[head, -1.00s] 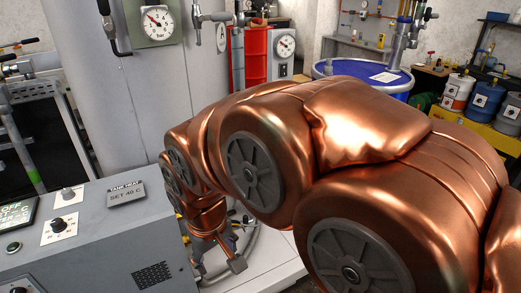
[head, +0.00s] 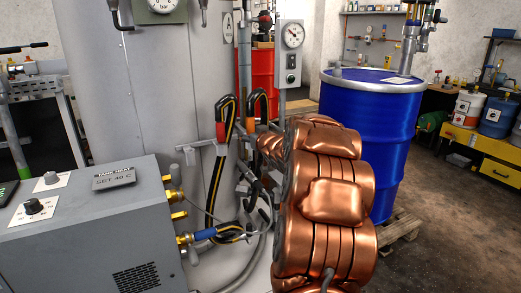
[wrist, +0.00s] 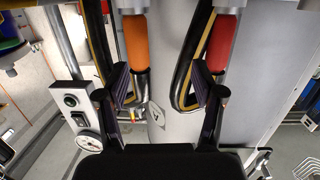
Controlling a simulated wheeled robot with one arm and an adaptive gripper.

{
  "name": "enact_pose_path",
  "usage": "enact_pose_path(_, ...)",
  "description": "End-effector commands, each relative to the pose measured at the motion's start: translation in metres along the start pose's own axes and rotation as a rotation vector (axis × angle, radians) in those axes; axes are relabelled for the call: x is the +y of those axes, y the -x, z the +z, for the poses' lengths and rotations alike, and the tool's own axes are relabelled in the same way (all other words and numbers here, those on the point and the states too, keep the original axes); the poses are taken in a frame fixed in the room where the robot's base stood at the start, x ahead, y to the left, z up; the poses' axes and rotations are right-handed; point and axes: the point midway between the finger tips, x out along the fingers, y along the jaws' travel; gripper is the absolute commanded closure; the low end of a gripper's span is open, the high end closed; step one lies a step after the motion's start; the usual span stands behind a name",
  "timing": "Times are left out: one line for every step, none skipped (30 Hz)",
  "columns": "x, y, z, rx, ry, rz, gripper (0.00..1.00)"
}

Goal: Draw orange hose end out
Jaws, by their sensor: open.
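The orange hose end (wrist: 136,42) shows in the wrist view as an orange sleeve on a black hose with a yellow stripe, at the upper left of centre. It also shows in the head view (head: 250,126), at a holder on the grey tank. My gripper (wrist: 164,92) is open and empty; its left finger is just below the orange sleeve in the picture, and I cannot tell if they touch. A red hose end (wrist: 221,42) is beside it, near the right finger. In the head view my arm hides the gripper.
The grey tank (head: 150,110) stands behind the hoses. A grey control box (head: 95,225) with brass fittings is at the left front. A blue drum (head: 365,130) on a pallet stands right of my arm.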

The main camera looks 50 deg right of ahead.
Motion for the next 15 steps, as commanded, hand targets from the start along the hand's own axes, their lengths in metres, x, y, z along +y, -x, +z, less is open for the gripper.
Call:
enact_pose_path(0.015, -0.004, 0.011, 0.035, -0.004, -0.006, 0.32)
enact_pose_path(0.020, -0.006, 0.012, 0.057, -0.005, -0.015, 0.32)
enact_pose_path(0.025, -0.007, 0.013, 0.078, -0.007, -0.023, 0.32)
enact_pose_path(0.029, -0.008, 0.015, 0.091, -0.008, -0.029, 0.32)
enact_pose_path(0.032, -0.008, 0.015, 0.104, -0.010, -0.037, 0.32)
enact_pose_path(0.035, -0.009, 0.015, 0.117, -0.011, -0.043, 0.32)
enact_pose_path(0.037, -0.008, 0.015, 0.124, -0.011, -0.046, 0.32)
enact_pose_path(0.038, -0.008, 0.015, 0.129, -0.011, -0.049, 0.32)
enact_pose_path(0.039, -0.009, 0.014, 0.134, -0.011, -0.052, 0.32)
enact_pose_path(0.039, -0.009, 0.014, 0.137, -0.011, -0.054, 0.32)
enact_pose_path(0.039, -0.009, 0.014, 0.138, -0.011, -0.055, 0.32)
enact_pose_path(0.039, -0.010, 0.013, 0.139, -0.011, -0.056, 0.32)
enact_pose_path(0.039, -0.011, 0.013, 0.139, -0.011, -0.056, 0.32)
enact_pose_path(0.039, -0.012, 0.012, 0.139, -0.011, -0.056, 0.32)
enact_pose_path(0.039, -0.014, 0.012, 0.138, -0.012, -0.056, 0.32)
